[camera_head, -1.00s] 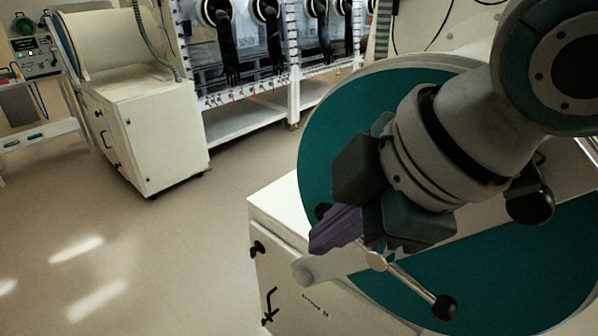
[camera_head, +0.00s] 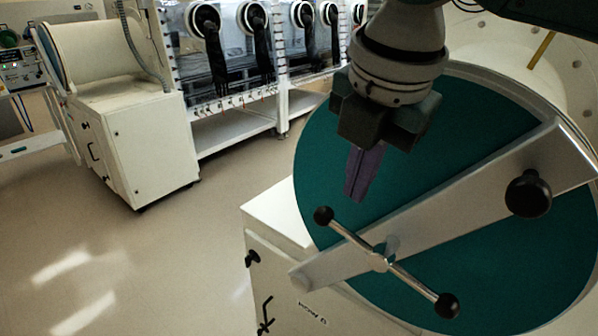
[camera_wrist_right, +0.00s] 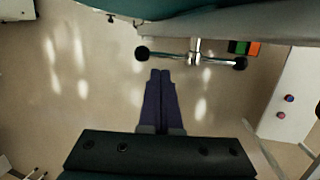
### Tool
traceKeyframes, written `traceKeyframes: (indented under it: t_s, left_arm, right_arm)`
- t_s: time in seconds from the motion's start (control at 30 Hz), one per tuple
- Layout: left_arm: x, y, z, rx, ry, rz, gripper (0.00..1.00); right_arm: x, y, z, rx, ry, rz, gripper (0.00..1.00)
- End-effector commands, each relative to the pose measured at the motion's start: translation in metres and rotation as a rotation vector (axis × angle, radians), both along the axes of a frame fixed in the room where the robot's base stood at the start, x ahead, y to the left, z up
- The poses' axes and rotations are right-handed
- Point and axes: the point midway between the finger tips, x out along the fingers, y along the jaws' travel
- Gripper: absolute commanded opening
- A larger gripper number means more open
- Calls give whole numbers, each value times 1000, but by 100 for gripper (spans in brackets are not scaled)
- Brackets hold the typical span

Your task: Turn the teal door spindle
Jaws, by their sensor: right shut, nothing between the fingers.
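The teal round door (camera_head: 470,270) fills the right of the head view, with a pale bar (camera_head: 455,207) across it. The spindle (camera_head: 379,262) is a metal cross-handle with black ball ends, set on the bar and slanting from upper left to lower right. It also shows in the right wrist view (camera_wrist_right: 195,58), beyond my fingertips. My right gripper (camera_head: 355,192) has purple fingers, shut and empty. It hangs above the spindle's upper-left ball (camera_head: 324,215), apart from it. In the right wrist view its fingertips (camera_wrist_right: 160,76) point toward the spindle. My left gripper is not in view.
A black knob (camera_head: 528,193) stands out from the bar at the right. A white cabinet (camera_head: 265,265) is below the door. Another cabinet (camera_head: 150,150) and a glovebox with black gloves (camera_head: 262,50) stand behind. Open floor (camera_head: 170,270) lies at the left.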

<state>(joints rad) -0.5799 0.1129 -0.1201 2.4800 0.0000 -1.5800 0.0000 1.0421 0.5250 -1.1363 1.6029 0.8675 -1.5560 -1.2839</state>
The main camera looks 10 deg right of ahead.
Motion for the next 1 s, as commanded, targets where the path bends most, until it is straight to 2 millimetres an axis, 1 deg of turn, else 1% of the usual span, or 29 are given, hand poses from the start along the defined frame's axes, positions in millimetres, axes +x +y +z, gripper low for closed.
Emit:
traceKeyframes:
  t_s: [0.03,0.1,0.2,0.3,0.4,0.6,0.87,1.0]
  left_arm:
    - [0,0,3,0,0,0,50]
    - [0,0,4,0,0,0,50]
    - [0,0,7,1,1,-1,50]
    - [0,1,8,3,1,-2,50]
    - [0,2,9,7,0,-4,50]
    - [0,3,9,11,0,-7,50]
    - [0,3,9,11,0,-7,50]
    - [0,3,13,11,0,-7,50]
  right_arm:
    - [2,0,-10,-1,5,0,0]
    - [7,0,-24,0,4,-2,0]
    - [12,-1,-41,-1,3,0,0]
    - [16,0,-54,0,1,1,0]
    - [19,-1,-62,-1,1,0,0]
    - [20,-1,-67,-1,-1,2,0]
    - [20,-1,-67,0,-1,1,0]
    - [16,0,-66,-8,10,2,0]
